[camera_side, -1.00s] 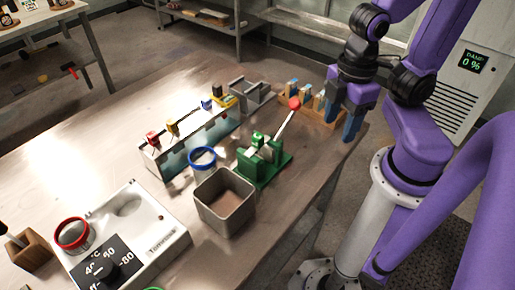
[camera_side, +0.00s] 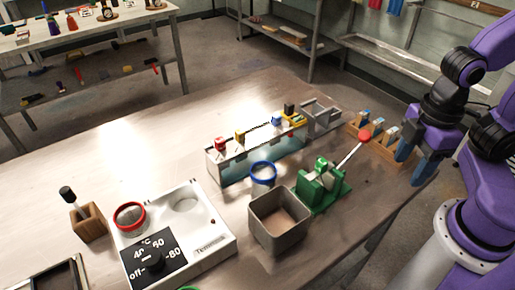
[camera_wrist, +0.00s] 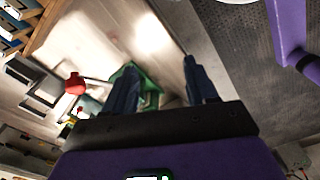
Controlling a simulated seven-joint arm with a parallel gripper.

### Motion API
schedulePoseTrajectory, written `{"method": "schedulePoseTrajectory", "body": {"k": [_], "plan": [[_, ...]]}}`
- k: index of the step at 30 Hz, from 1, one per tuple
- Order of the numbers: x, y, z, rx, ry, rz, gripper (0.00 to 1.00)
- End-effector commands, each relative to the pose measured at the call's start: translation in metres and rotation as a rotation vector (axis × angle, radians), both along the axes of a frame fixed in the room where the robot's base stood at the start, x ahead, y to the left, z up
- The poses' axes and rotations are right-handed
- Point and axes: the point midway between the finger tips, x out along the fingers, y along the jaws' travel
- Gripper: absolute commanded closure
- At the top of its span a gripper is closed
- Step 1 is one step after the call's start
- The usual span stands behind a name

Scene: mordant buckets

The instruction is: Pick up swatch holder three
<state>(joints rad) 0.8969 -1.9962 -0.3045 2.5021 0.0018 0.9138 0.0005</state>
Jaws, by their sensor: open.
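A wooden rack (camera_side: 383,152) stands at the right end of the table. It holds several upright pieces with blue and pale faces, which look like the swatch holders. No numbers are readable, so I cannot tell which is number three. My gripper (camera_side: 413,165) is just right of the rack, fingers pointing down, open and empty. Its near finger hides part of the rack's right end. Part of the rack (camera_wrist: 40,30) shows at the upper left there.
A green press with a red-knobbed lever (camera_side: 365,136) stands left of the rack. Further left are a square grey bin (camera_side: 279,222), a blue ring (camera_side: 263,173), a clear trough (camera_side: 240,163) with coloured clips, and a white heater (camera_side: 205,235). A grey metal frame (camera_side: 320,116) stands behind.

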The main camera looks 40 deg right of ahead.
Motion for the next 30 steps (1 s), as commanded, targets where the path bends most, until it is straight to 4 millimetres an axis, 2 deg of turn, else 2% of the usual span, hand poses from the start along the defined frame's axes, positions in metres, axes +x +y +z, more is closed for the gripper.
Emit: {"method": "schedulePoseTrajectory", "body": {"k": [2,3,14,20,30], "plan": [[0.000,0.000,0.000,0.000,0.000,0.000,0.44],[0.000,0.000,0.000,0.000,0.000,0.000,0.48],[0.005,0.004,0.004,0.000,0.000,0.013,0.48],[0.038,0.028,0.026,-0.005,-0.003,0.108,0.48],[0.104,0.075,0.080,-0.020,-0.001,0.339,0.48]]}}
